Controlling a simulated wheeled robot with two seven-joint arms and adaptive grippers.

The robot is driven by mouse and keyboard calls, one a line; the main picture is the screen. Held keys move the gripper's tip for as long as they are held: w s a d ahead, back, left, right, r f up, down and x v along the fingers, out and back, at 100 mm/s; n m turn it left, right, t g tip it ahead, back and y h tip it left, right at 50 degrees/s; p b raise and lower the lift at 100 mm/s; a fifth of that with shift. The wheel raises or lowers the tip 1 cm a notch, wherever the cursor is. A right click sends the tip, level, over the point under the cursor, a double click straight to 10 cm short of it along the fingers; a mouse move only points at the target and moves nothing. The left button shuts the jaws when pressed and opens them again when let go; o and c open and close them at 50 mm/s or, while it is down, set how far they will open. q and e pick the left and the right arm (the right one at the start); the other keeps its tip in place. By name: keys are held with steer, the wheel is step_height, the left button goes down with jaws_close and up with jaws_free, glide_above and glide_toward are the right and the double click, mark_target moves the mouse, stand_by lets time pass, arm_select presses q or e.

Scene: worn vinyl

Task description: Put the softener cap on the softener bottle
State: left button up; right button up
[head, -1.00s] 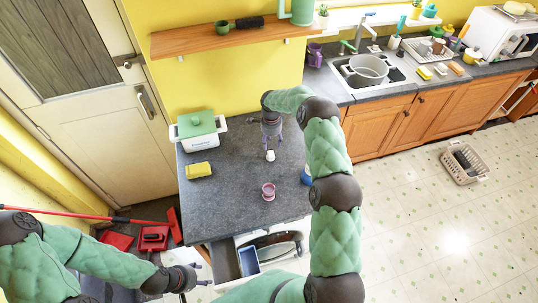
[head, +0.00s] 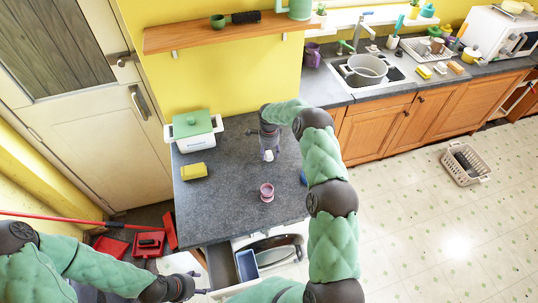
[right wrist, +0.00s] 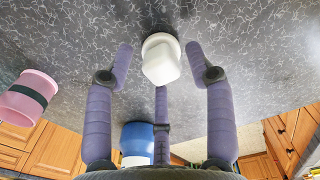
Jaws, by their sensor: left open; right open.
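A small white piece that looks like the softener cap (head: 268,156) stands on the grey counter; in the right wrist view the cap (right wrist: 161,58) has a round flange and a narrower body. My right gripper (head: 269,150) is open at it, and in the right wrist view its fingertips (right wrist: 160,62) lie on both sides, apart from it. A blue object (head: 303,177), perhaps the softener bottle, is mostly hidden by my right arm; it also shows, blue and white, in the right wrist view (right wrist: 137,140). My left gripper (head: 197,284) is open and empty, low beside the counter's front left.
A pink cup (head: 267,193) with a dark band stands nearer the front. An open drawer (head: 262,263) juts out at the front.

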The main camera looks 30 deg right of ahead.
steer(key=shift+w+b, duration=0.1)
steer(key=shift+b, duration=0.8)
stand_by(0.6)
jaws_close()
steer(key=shift+o, duration=0.5)
jaws_free()
steer(key=shift+r, duration=0.1)
step_height(320, 180, up, 12)
